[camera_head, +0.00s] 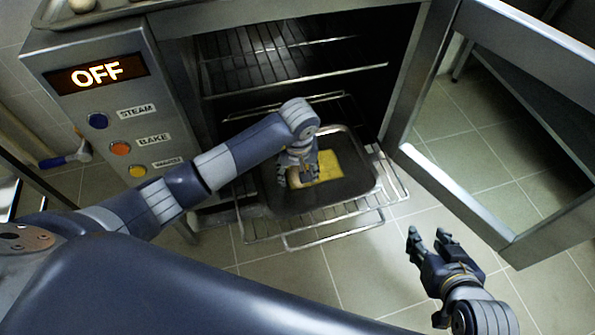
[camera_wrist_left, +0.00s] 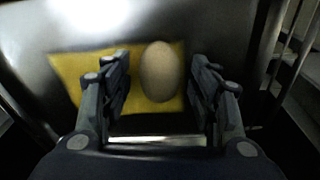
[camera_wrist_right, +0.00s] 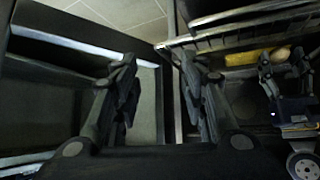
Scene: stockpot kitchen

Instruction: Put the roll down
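The roll (camera_wrist_left: 161,71) is a tan oval on a yellow mat (camera_wrist_left: 70,82) in the left wrist view. It lies between the two fingers of my left gripper (camera_wrist_left: 160,78), with a gap on each side. The mat (camera_head: 338,165) lies in a dark tray (camera_head: 345,191) on the pulled-out oven rack. My left gripper (camera_head: 301,172) reaches down over the mat and mostly hides the roll in the head view. The roll also shows in the right wrist view (camera_wrist_right: 280,54). My right gripper (camera_head: 430,243) is open and empty, right of the rack.
The oven door (camera_head: 480,150) stands open at the right. The oven panel (camera_head: 115,115) reads OFF and has blue, orange and yellow buttons. Another rack (camera_head: 275,60) is inside the oven. A tray with a pale round item (camera_head: 82,5) sits on top. The tiled floor in front is clear.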

